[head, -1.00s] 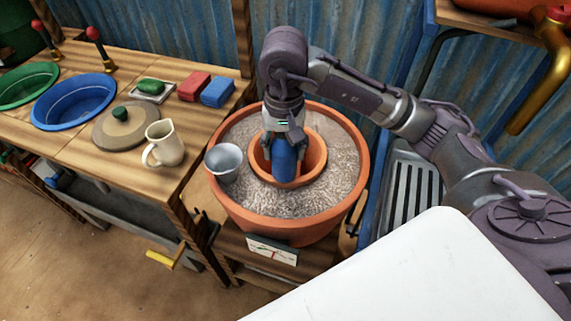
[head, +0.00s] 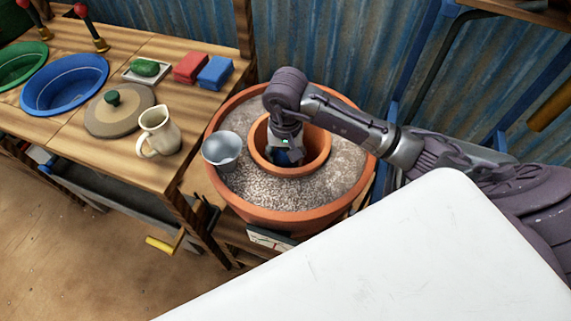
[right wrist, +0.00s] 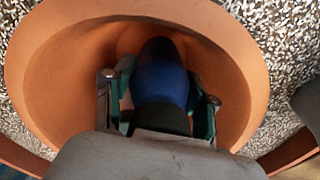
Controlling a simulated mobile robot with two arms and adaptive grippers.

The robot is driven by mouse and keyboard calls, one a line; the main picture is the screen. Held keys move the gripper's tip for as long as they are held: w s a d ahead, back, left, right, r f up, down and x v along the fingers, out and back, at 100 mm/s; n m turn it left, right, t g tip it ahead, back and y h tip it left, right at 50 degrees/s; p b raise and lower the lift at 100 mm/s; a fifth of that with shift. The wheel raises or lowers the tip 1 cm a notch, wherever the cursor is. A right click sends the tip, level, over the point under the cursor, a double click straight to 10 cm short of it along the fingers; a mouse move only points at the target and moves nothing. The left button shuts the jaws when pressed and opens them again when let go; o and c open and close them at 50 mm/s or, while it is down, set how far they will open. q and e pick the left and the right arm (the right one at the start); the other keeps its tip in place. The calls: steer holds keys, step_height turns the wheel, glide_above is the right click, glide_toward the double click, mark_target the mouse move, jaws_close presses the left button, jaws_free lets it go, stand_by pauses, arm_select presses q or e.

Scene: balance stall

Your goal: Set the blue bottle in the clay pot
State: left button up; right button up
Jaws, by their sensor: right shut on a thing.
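The clay pot (head: 320,155) is the smaller orange pot set in the gravel of a wide terracotta planter. Its inner wall also surrounds the fingers in the right wrist view (right wrist: 62,75). My right gripper (head: 287,152) reaches down into the pot's mouth. It is shut on the blue bottle (right wrist: 160,80), with one finger on each side of it. The bottle is inside the pot's opening. Its lower end is hidden, so I cannot tell whether it touches the pot's floor. In the head view only a little blue shows under the gripper. My left gripper is not in view.
A grey metal cup (head: 221,150) stands on the gravel of the planter (head: 290,217), left of the pot. The wooden table (head: 165,60) holds a cream jug (head: 158,132), a lid (head: 120,112), red and blue blocks and basins. A white surface fills the lower right.

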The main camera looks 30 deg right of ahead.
mark_target(285, 166)
steer(key=shift+f, duration=0.65)
step_height(285, 166, down, 2)
steer(key=shift+f, duration=0.2)
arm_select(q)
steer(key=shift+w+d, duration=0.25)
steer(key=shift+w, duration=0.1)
arm_select(e)
steer(key=shift+f, duration=0.15)
steer(key=shift+f, duration=0.1)
steer(key=o, duration=1.6)
steer(key=shift+c, duration=0.2)
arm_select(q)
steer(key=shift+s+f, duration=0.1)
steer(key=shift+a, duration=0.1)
arm_select(e)
step_height(285, 166, up, 12)
steer(key=shift+r, duration=0.1)
